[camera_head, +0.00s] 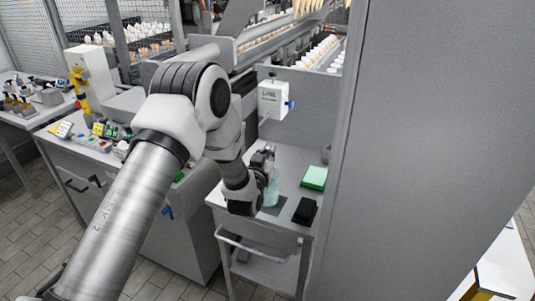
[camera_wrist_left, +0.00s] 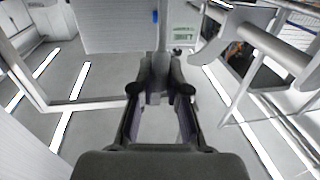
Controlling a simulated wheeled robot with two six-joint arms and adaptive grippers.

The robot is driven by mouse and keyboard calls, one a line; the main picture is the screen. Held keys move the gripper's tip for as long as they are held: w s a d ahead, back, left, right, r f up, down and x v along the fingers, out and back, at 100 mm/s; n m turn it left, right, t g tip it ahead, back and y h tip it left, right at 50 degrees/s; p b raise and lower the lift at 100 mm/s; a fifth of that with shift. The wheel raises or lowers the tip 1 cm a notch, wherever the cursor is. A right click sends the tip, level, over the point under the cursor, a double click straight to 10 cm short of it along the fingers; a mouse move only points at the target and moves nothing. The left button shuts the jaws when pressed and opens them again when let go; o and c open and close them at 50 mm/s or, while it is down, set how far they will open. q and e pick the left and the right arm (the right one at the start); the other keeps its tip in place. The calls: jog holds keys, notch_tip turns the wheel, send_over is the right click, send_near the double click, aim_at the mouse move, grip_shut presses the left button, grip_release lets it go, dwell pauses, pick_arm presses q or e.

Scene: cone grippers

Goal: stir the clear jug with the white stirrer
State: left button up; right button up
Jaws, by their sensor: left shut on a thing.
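The clear jug (camera_head: 272,188), pale blue-green and see-through, stands upright on the small grey table (camera_head: 290,218), partly hidden by my left arm. My left gripper (camera_head: 263,161) is beside the jug's upper part, small and mostly hidden behind my wrist. In the left wrist view, my left gripper (camera_wrist_left: 160,88) is shut on a slim pale upright piece (camera_wrist_left: 162,30), which seems to be the white stirrer. Its lower end is hidden, so I cannot tell whether it is inside the jug. My right gripper is not in view.
A green block (camera_head: 314,177) and a black item (camera_head: 305,211) lie on the table to the jug's right. A tall grey panel (camera_head: 430,140) blocks the right side. A cluttered bench (camera_head: 110,150) stands at the left.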

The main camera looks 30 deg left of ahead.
pick_arm(q)
jog(key=shift+r+p, duration=2.4)
jog(key=shift+r, duration=1.85)
notch_tip(320, 180, up, 5)
jog(key=p, duration=0.3)
